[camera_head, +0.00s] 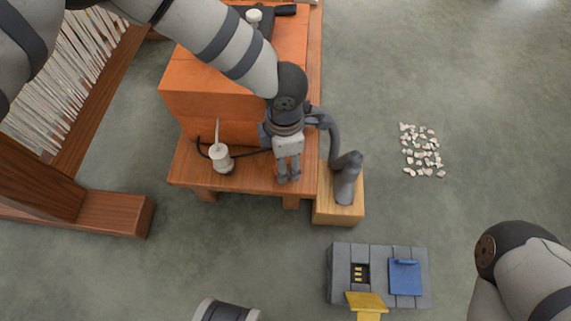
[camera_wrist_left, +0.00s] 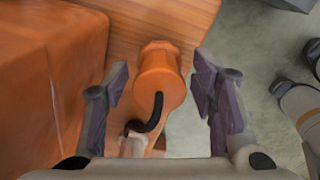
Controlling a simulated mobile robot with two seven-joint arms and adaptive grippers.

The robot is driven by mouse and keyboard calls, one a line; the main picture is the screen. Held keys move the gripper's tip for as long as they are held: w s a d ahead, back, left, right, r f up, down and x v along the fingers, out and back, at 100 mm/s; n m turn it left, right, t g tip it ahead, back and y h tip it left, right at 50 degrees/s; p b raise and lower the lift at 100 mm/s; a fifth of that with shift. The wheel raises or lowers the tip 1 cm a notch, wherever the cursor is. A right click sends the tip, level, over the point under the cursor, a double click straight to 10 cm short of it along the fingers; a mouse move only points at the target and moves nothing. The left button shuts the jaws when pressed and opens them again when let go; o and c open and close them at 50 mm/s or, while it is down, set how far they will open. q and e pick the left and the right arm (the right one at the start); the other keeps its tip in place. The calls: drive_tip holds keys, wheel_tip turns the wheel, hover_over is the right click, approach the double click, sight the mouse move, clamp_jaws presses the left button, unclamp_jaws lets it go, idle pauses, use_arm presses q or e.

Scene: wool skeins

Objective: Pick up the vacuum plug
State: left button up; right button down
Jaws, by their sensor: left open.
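An orange, roughly cylindrical piece (camera_wrist_left: 158,80) with a black cord (camera_wrist_left: 147,118) running out of it sits between my left fingers in the left wrist view; it appears to be the vacuum plug. My left gripper (camera_head: 289,177) is open above the small wooden table, with its fingers on either side of the piece and gaps showing. In the head view the gripper hides this piece. There the black cord (camera_head: 252,154) runs from the gripper toward a white spool-like object (camera_head: 221,159). My right gripper is out of view.
An orange block (camera_head: 215,100) stands behind on the wooden table (camera_head: 190,170). A grey hose-like piece (camera_head: 345,180) stands on a wooden block (camera_head: 340,212) just right. A grey case (camera_head: 340,275) and pale scraps (camera_head: 422,150) lie on the floor. A wooden frame (camera_head: 110,210) stands left.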

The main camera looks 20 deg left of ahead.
use_arm(q)
drive_tip(key=shift+f, duration=0.5)
drive_tip(key=shift+r, duration=0.2)
drive_tip(key=shift+c, duration=0.8)
drive_tip(key=c, duration=1)
drive_tip(key=shift+r, duration=0.1)
